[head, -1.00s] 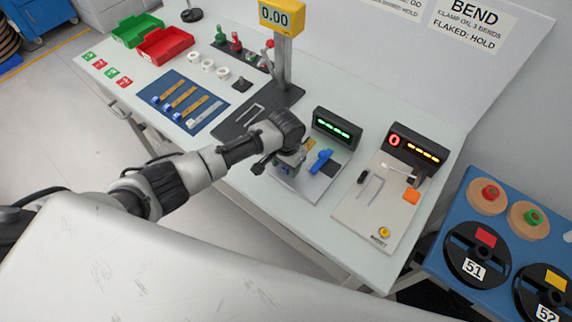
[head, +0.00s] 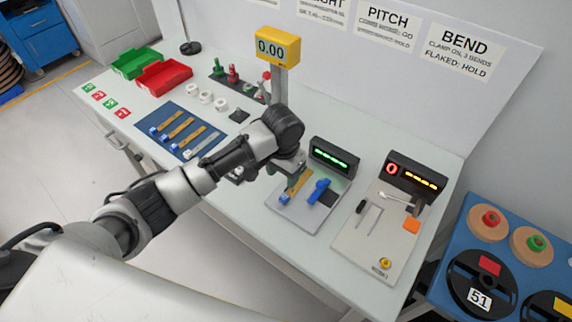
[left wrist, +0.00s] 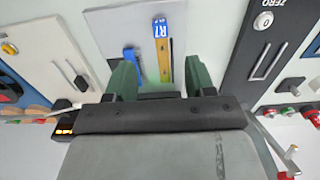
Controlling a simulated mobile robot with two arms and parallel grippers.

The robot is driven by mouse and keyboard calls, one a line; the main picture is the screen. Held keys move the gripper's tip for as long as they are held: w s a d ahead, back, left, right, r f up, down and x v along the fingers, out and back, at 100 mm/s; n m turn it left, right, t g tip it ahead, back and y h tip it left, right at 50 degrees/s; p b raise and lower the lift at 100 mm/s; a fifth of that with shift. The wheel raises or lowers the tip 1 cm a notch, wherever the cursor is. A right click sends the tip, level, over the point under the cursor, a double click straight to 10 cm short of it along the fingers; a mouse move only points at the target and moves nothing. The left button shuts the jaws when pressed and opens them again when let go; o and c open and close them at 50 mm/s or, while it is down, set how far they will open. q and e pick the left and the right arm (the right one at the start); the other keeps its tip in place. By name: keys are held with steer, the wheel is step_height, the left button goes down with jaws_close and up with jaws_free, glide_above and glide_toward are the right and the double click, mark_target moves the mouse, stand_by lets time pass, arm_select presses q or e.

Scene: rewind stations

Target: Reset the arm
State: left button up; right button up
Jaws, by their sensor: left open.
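The bend station plate (head: 350,237) stands at the right of the bench. It has a grey metal arm (head: 396,197) below a dark display (head: 416,172) with a red 0 and orange lights, a black knob (head: 361,207) and a yellow button (head: 385,264) at its front. My left gripper (head: 292,180) is open and empty over the neighbouring plate. In the left wrist view its green fingers (left wrist: 161,80) show on either side of a brass strip (left wrist: 164,66) with a blue R7 tag (left wrist: 162,28), seen beyond them.
A blue clamp (head: 318,191) stands right beside the strip. The yellow 0.00 gauge (head: 277,46) on its post rises behind my left arm. A blue mat (head: 160,112) with strips and red (head: 165,74) and green trays (head: 136,62) lie left. Reels sit on a blue table (head: 455,222).

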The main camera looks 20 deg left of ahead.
arm_select(q)
steer(key=s+d+f+t+h, duration=0.1)
steer(key=s+d+f, duration=0.1)
steer(key=s, duration=0.4)
steer(key=s+d+f+h, duration=0.1)
steer(key=s+d+f, duration=0.1)
steer(key=s, duration=0.4)
steer(key=s+a+r+n+t+y, duration=0.25)
steer(key=s+a, duration=0.75)
steer(key=s, duration=0.5)
step_height(320, 180, down, 28)
steer(key=r+g+b, duration=0.1)
steer(key=b, duration=0.1)
steer(key=s+a+f+g+b, duration=0.1)
steer(key=s+a+f, duration=0.1)
steer(key=s+f, duration=1.4)
steer(key=shift+s+a+f+m, duration=0.35)
steer(key=shift+f+m, duration=0.1)
steer(key=shift+f, duration=0.2)
